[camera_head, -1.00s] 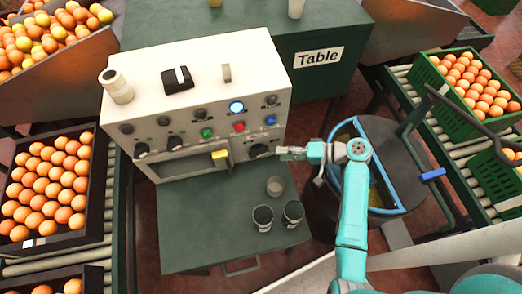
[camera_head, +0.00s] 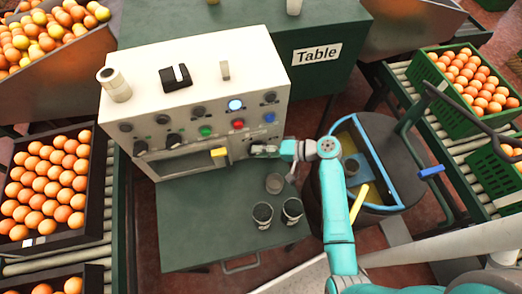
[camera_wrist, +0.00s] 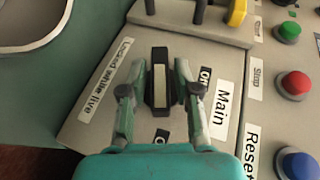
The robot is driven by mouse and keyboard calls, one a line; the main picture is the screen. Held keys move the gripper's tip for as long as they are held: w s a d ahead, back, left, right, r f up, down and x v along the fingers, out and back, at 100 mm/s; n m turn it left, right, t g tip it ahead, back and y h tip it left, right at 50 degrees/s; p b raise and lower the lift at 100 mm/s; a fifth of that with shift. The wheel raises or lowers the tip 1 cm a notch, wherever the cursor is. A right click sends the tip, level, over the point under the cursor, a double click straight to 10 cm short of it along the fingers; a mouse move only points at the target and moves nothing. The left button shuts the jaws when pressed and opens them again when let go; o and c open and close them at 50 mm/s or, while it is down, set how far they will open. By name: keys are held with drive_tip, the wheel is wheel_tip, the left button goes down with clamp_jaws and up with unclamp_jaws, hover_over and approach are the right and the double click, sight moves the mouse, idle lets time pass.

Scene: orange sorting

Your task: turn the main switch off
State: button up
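The main switch (camera_wrist: 160,85) is a black knob with a pale stripe, beside the "Main" label (camera_wrist: 228,103) in the wrist view. Its stripe runs upright in that picture, its lower end toward a partly hidden label (camera_wrist: 161,136) starting with "O". An "Off" label (camera_wrist: 205,76) is to its upper right. My gripper (camera_wrist: 160,78) has one finger on each side of the knob, with slim gaps; contact is not clear. In the head view my gripper (camera_head: 257,148) is at the lower right of the white control panel (camera_head: 200,72), covering the switch.
A yellow handle (camera_head: 219,153) sticks out left of the switch. Green, red and blue buttons (camera_head: 238,124) are above, with a lit bluish-white lamp (camera_head: 236,104). Cups (camera_head: 263,214) stand on the green table (camera_head: 190,235) below. A dark drum (camera_head: 395,170) is right.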

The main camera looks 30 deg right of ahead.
clamp_jaws()
drive_tip(key=h, duration=0.2)
drive_tip(key=n+g+h, duration=0.1)
drive_tip(key=h, duration=0.1)
drive_tip(key=g+h, duration=0.1)
drive_tip(key=shift+a+r+n+h, duration=0.2)
drive_tip(key=shift+r+n+h, duration=0.1)
drive_tip(key=shift+h, duration=0.1)
drive_tip(key=g+h, duration=0.1)
drive_tip(key=h, duration=0.2)
drive_tip(key=shift+a+n, duration=0.15)
drive_tip(key=shift+n, duration=0.25)
drive_tip(key=shift+n+g+h, duration=0.4)
drive_tip(key=shift+h, duration=1.5)
drive_tip(key=shift+f, duration=0.1)
drive_tip(key=shift+o, duration=2.4)
unclamp_jaws()
